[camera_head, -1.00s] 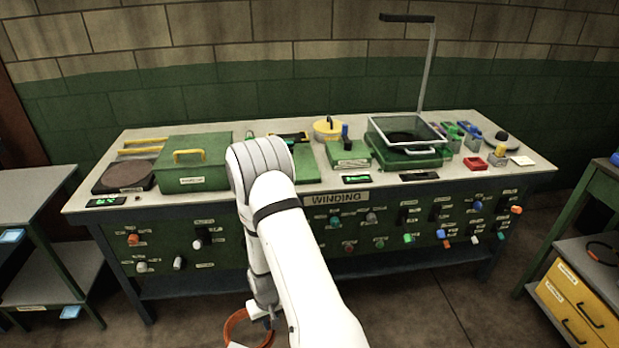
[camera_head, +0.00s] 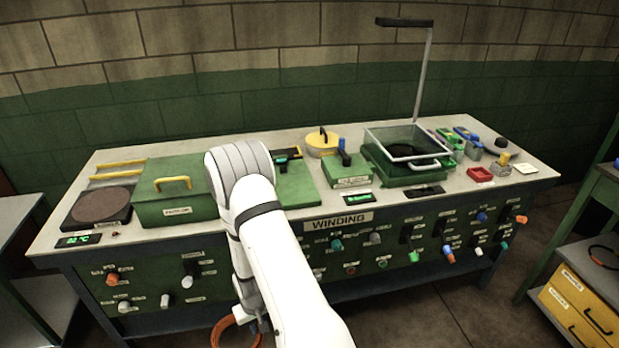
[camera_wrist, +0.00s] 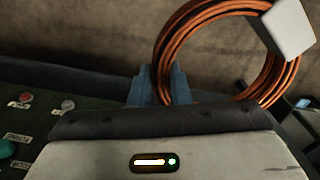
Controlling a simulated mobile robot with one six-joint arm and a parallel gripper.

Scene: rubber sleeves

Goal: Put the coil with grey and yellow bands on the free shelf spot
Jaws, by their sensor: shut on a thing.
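An orange wire coil (camera_head: 218,334) hangs low beside my arm at the bottom of the head view, partly cut off by the frame edge. In the wrist view the coil (camera_wrist: 170,42) is a large ring of orange strands with a pale grey block (camera_wrist: 288,28) on its upper right. My gripper (camera_wrist: 160,82) is shut on the coil's near left side, with its blue-grey fingers around the strands. I cannot make out grey and yellow bands on it. A grey shelf unit (camera_head: 20,222) stands at the left edge, mostly out of view; I cannot tell which spot is free.
A winding bench (camera_head: 420,195) with a knob panel, green boxes and a lamp post fills the middle. At right a green rack (camera_head: 572,215) has yellow drawers (camera_head: 578,310) and a dark ring with some orange (camera_head: 604,256) on top. Bare floor (camera_head: 440,310) shows between them.

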